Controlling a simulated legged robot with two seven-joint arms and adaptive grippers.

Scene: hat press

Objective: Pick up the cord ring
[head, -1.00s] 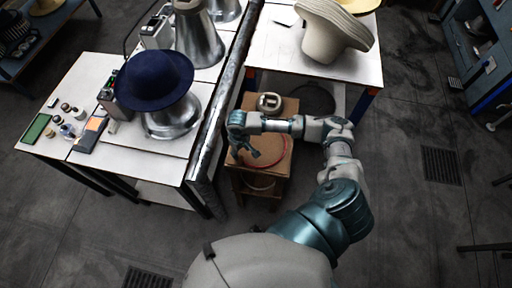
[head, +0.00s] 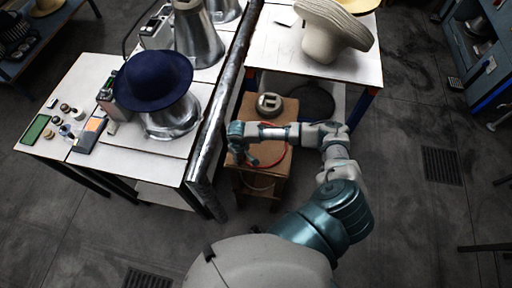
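The cord ring (head: 286,153) is a thin red loop lying on the brown top of a small wooden stand (head: 277,176). My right gripper (head: 244,160) is over the left part of the stand top, pointing down, at the left side of the ring. Its teal fingers look apart, with no cord clearly seen between them. My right forearm and wrist cover the far part of the ring. Whether the fingers touch the ring is too small to tell. My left gripper is out of view.
A grey round object (head: 268,104) stands at the back of the stand. A white table with a blue hat (head: 153,78) on a metal form is at left, its metal edge rail (head: 213,120) close to my gripper. Another table with a cream hat (head: 330,35) is behind.

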